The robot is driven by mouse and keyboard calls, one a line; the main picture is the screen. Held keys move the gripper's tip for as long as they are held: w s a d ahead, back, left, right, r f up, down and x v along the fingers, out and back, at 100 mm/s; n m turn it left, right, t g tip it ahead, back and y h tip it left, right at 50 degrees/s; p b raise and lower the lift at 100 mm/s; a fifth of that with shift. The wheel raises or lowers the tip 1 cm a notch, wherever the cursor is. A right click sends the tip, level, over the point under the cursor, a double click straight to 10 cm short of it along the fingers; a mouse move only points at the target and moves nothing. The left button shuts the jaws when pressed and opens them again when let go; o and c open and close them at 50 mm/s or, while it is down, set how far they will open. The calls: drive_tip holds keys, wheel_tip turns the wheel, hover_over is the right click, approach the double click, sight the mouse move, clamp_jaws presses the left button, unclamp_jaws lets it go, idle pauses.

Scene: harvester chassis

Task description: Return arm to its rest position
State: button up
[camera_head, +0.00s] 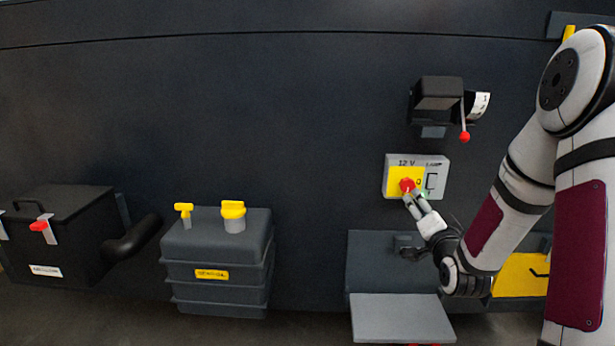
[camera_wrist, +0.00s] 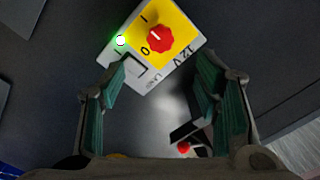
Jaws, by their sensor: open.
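My arm (camera_head: 515,180) reaches from the right edge to a grey 12 V switch panel (camera_head: 435,163) on the dark wall. My gripper (camera_head: 417,204) is at the panel's lower edge, close to the red knob (camera_head: 407,185) in the head view. In the wrist view my gripper (camera_wrist: 162,70) is open, with nothing between its fingers. The red knob (camera_wrist: 160,38) sits on a yellow plate ahead of the fingers, with a lit green lamp (camera_wrist: 120,40) beside it. I cannot tell whether a fingertip touches the panel.
A black unit with a red-tipped lever (camera_head: 464,137) is above the panel. A grey step (camera_head: 400,318) is below. A grey tank with yellow caps (camera_head: 215,257) and a black box (camera_head: 60,240) stand left. The wall between tank and panel is clear.

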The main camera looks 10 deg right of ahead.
drive_tip(key=s+a+r+n+g+y+p, duration=0.2)
drive_tip(key=s+a+r+n+g, duration=0.5)
drive_tip(key=a, duration=0.6)
drive_tip(key=s+a+r+n+g+y, duration=0.1)
drive_tip(key=s+a+g, duration=0.1)
drive_tip(key=s, duration=0.8)
drive_tip(key=s+a+r+n+g+y+p, duration=0.1)
drive_tip(key=s+a+n+g, duration=0.1)
drive_tip(key=s+a, duration=0.3)
drive_tip(key=s+a+r+n+g+y, duration=0.1)
drive_tip(key=s+a, duration=0.3)
drive_tip(key=s, duration=1)
drive_tip(key=shift+s+r+n+g, duration=0.25)
drive_tip(key=shift+s+n+g, duration=0.05)
drive_tip(key=shift+n+g, duration=0.35)
